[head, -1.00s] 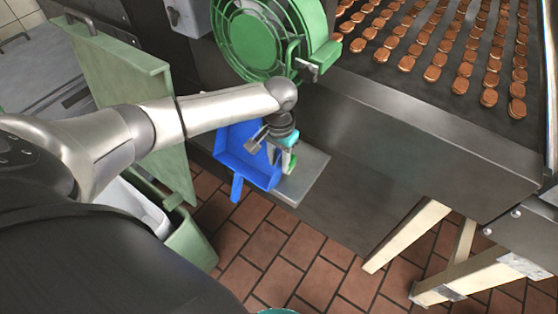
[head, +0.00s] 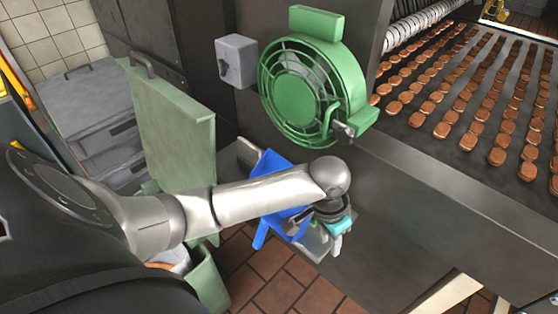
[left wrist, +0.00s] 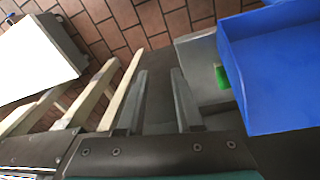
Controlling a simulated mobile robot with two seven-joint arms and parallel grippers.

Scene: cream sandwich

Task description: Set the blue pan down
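The blue pan (head: 278,196) is in the lower middle of the head view, at a grey shelf (head: 317,245) below the green fan. Its blue handle (head: 261,234) points down toward the floor. My left arm hides part of the pan. In the left wrist view the pan (left wrist: 285,75) fills the right side, outside the fingers. My left gripper (head: 336,243) is just right of the pan. In the left wrist view its fingers (left wrist: 160,80) stand apart with nothing between them. My right gripper is in neither view.
The green fan (head: 308,95) and a grey switch box (head: 236,60) are on the dark machine wall. Rows of brown cookies (head: 470,100) lie on the conveyor at right. A green bin with its raised lid (head: 170,125) stands left. The tiled floor (head: 275,285) shows below.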

